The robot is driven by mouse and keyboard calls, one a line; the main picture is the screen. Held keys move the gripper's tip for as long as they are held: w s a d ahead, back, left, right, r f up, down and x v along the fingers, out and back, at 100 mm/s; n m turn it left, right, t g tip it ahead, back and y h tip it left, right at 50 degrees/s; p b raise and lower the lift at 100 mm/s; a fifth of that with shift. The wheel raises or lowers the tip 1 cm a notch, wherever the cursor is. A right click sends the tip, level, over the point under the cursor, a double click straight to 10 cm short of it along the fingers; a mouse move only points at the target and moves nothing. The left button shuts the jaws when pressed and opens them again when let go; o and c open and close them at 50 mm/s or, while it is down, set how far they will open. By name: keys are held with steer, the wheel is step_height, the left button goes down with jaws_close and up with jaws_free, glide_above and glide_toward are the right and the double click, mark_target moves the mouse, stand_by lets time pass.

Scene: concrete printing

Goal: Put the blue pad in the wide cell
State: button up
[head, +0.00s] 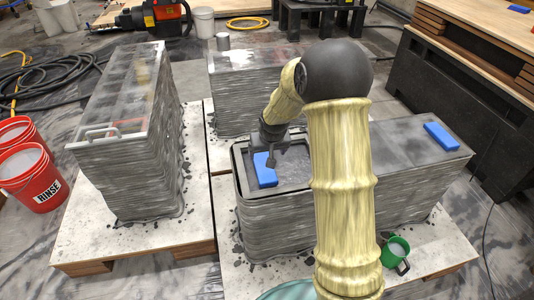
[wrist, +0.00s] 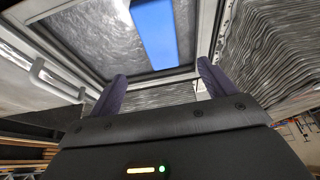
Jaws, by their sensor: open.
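A blue pad (head: 263,172) is inside the rimmed open cell (head: 296,182) at the left end of the front printed block. In the wrist view the pad (wrist: 155,38) shows as a bright blue strip against the cell's grey floor. Its far end is cut off by the frame. My gripper (head: 272,155) is over this cell, close to the pad. Its two dark fingers (wrist: 162,72) are apart with nothing between them. In the wrist view the pad is beyond the fingertips. I cannot tell whether the pad lies fully flat.
Another blue pad (head: 441,136) lies on the right end of the same block. A tall block (head: 125,140) with a white handle stands left, and another block (head: 245,95) behind.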

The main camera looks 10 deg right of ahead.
steer(key=shift+s, duration=0.1)
stand_by(0.4)
steer(key=s+r+g, duration=0.1)
steer(key=s+r, duration=0.2)
steer(key=s, duration=0.9)
steer(key=s+r, duration=0.2)
steer(key=s, duration=1.1)
steer(key=shift+r+g, duration=0.4)
